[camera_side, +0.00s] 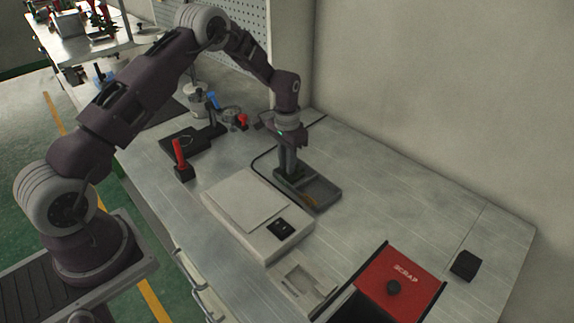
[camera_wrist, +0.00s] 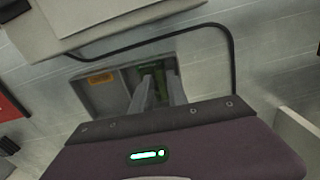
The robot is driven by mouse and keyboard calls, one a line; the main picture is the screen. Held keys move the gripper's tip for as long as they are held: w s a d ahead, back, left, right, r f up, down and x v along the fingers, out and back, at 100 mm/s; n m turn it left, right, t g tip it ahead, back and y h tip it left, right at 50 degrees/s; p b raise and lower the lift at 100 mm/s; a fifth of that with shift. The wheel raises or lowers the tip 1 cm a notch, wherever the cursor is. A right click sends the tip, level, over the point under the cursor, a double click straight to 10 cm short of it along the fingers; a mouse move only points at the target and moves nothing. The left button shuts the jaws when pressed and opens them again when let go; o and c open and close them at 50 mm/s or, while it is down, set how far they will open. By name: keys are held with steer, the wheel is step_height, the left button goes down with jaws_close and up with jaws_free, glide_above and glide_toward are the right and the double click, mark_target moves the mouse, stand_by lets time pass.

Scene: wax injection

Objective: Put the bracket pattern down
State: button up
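My gripper (camera_wrist: 160,82) points down into a grey tray (camera_side: 325,199), its fingertips low at the tray's back left part in the side view. The tray also shows in the wrist view (camera_wrist: 97,98), with an orange patch (camera_wrist: 100,78) on its floor. The two fingers stand close together with a narrow gap. A small dark green shape (camera_wrist: 172,79) shows by the fingertips. I cannot tell whether it is the bracket pattern or whether the fingers touch it. No bracket pattern can be clearly made out elsewhere.
A white scale-like box (camera_side: 251,235) stands in front of the tray. A red SCRAP box (camera_side: 408,282), a black block (camera_side: 465,265) and a pale fixture (camera_side: 298,281) are nearer the camera. A red-handled tool (camera_side: 180,158) stands at left. The bench right of the tray is clear.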

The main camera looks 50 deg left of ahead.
step_height(320, 180, up, 11)
steer(key=shift+r, duration=0.15)
steer(key=s+d+r+t, duration=0.1)
steer(key=s+d+r, duration=0.2)
steer(key=s+r, duration=0.4)
steer(key=s+d+r+t, duration=0.1)
steer(key=s+d+r, duration=0.25)
steer(key=r, duration=0.65)
steer(key=s+d+t, duration=0.1)
steer(key=s+d, duration=0.1)
steer(key=s, duration=1)
steer(key=s+d+r+t, duration=0.1)
steer(key=s+d+t, duration=0.1)
steer(key=s, duration=0.9)
steer(key=shift+s+r+n+t, duration=0.3)
steer(key=shift+s, duration=0.05)
